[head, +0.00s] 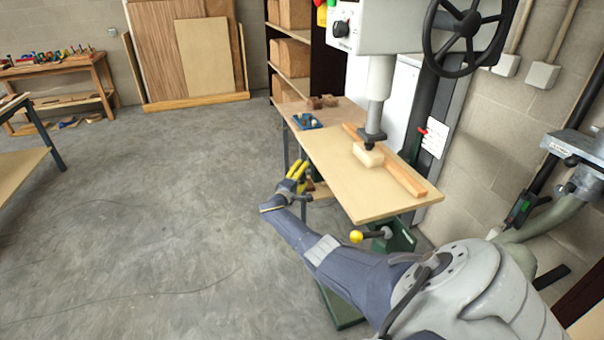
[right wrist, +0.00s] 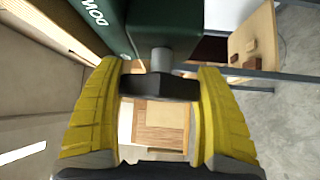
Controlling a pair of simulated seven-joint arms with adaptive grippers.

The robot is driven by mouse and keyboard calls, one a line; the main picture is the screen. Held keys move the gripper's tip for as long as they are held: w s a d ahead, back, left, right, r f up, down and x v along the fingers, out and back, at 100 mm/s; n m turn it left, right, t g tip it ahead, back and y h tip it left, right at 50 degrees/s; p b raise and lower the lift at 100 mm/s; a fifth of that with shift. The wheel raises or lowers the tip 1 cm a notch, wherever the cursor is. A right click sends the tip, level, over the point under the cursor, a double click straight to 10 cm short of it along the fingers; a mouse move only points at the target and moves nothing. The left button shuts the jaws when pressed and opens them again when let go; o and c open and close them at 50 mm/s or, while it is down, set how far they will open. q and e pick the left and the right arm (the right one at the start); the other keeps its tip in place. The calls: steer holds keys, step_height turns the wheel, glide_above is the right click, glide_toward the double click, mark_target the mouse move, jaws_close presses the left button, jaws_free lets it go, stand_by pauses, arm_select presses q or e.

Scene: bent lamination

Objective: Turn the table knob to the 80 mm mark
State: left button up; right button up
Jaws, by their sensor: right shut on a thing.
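My right gripper (head: 299,175) reaches in beside the left edge of the machine's wooden table, just below the tabletop. In the right wrist view its two yellow fingers (right wrist: 160,86) stand on either side of a dark knob (right wrist: 152,88) and are shut on it. The knob sits on a short grey shaft (right wrist: 161,60) that comes out of a dark green housing (right wrist: 165,28). In the head view I cannot make out the knob behind my fingers. No scale or 80 mm mark can be read in either view. My left gripper is not in view.
The wooden tabletop (head: 345,190) carries a long wooden fence (head: 402,178) and a pale block (head: 368,155) under the machine's spindle. A yellow-balled lever (head: 356,237) sits below the front edge, close to my right arm. A blue tray (head: 306,121) stands behind. Floor at left is clear.

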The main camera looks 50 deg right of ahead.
steer(key=shift+n+y, duration=0.3)
steer(key=n+g+y, duration=0.1)
steer(key=n+y, duration=0.1)
steer(key=shift+a+n+y, duration=0.1)
steer(key=shift+n+y, duration=0.2)
steer(key=shift+f+n+g+y, duration=0.1)
steer(key=shift+n+g+y, duration=0.4)
steer(key=shift+g, duration=0.1)
steer(key=shift+a+f, duration=0.1)
steer(key=shift+f, duration=0.05)
steer(key=o, duration=1.2)
steer(key=shift+c, duration=0.2)
steer(key=shift+o, duration=0.3)
steer(key=shift+r, duration=0.2)
steer(key=v, duration=1.1)
steer(key=shift+a+r, duration=0.25)
steer(key=shift+r, duration=0.05)
